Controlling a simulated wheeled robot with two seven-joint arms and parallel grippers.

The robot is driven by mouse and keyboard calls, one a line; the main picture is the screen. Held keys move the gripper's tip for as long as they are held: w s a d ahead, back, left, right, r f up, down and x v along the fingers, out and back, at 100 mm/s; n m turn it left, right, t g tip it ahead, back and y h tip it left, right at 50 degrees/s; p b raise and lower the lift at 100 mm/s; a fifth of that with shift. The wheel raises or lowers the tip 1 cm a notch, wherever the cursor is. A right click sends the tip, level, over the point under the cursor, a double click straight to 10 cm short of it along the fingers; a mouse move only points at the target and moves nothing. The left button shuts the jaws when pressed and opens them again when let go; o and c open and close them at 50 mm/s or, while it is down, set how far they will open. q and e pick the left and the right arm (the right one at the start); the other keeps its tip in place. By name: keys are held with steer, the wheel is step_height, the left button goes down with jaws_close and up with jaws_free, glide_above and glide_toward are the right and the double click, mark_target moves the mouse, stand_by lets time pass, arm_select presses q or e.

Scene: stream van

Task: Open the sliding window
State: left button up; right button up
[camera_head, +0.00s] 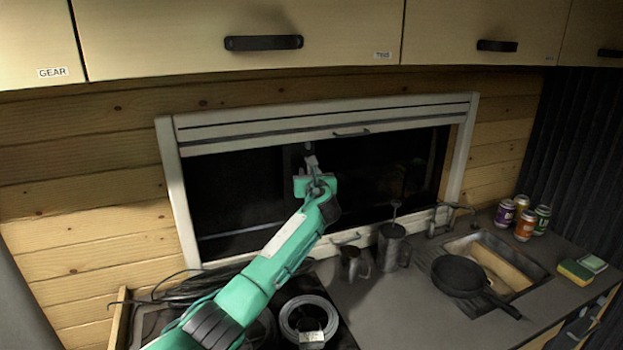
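The sliding window (375,170) is a wide dark pane in a pale frame, set in the wood-plank wall. A pale slatted blind (250,127) covers its top edge, with a small dark handle (350,133) on its lower bar. My green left arm reaches up from the lower left, and my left gripper (311,160) is in front of the upper middle of the dark pane. Its fingers are small and dim, so I cannot tell whether they are open or touch the window. A window latch or grip does not show clearly. My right gripper is not in view.
Overhead cabinets with a dark handle (263,43) run above.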

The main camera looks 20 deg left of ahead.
arm_select(q)
steer(key=shift+s+d+f, duration=0.1)
steer(key=shift+s+d, duration=0.2)
steer(key=shift+s, duration=0.15)
steer(key=b+v, duration=0.3)
steer(key=v, duration=0.9)
steer(key=shift+s, duration=0.35)
steer(key=shift+d, duration=0.1)
